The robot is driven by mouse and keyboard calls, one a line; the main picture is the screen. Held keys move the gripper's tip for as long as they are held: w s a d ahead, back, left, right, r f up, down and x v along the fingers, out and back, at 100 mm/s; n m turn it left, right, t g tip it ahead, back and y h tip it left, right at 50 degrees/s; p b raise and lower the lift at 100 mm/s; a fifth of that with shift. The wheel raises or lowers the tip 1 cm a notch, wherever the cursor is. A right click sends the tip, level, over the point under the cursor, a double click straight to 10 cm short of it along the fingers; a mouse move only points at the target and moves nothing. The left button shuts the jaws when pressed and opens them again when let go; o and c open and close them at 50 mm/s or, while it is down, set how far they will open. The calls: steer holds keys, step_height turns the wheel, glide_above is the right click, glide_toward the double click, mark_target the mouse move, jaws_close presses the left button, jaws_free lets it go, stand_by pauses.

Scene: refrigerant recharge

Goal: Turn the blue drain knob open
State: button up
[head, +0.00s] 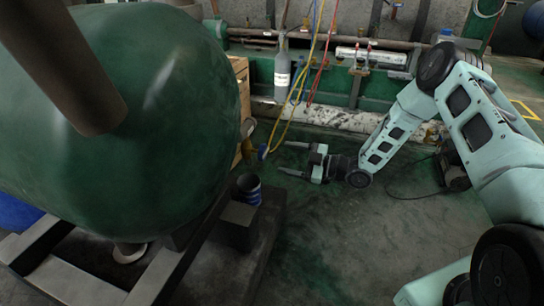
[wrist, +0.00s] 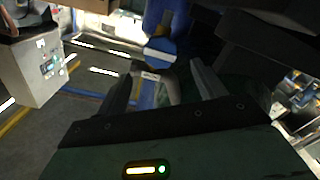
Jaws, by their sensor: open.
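A small blue piece (head: 262,152), which looks like the blue drain knob, shows in the head view by the lower end of a yellow hose, right of the green tank (head: 150,110). My gripper (head: 286,158) is open and points left toward it, with a gap between. In the wrist view, a round blue piece with a pale band (wrist: 160,52) lies ahead of the open fingers (wrist: 163,85), roughly between them and apart from them. It appears to be the knob. Nothing is held.
A blue-banded dark cup (head: 248,188) stands beside the tank's dark frame (head: 190,255). Yellow and red hoses (head: 309,80) hang behind the gripper. A grey cylinder (head: 282,75) stands at the back. The green floor (head: 340,240) in front is clear.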

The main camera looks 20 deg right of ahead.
mark_target(265, 153)
steer(key=b+x, duration=0.1)
steer(key=x, duration=0.5)
steer(key=shift+w+a, duration=0.2)
steer(key=shift+a, duration=0.1)
steer(key=shift+c, duration=0.3)
steer(key=shift+d, duration=0.1)
steer(key=c, duration=0.9)
steer(key=n+b, duration=0.1)
steer(key=n, duration=0.2)
steer(key=shift+f+b, duration=0.15)
steer(key=shift+b, duration=0.25)
steer(key=shift+c, duration=0.2)
steer(key=shift+n, duration=0.8)
steer(key=shift+n+b, duration=0.85)
steer(key=shift+n, duration=0.05)
steer(key=shift+n+b, duration=0.6)
steer(key=shift+n, duration=0.7)
steer(key=shift+d, duration=0.1)
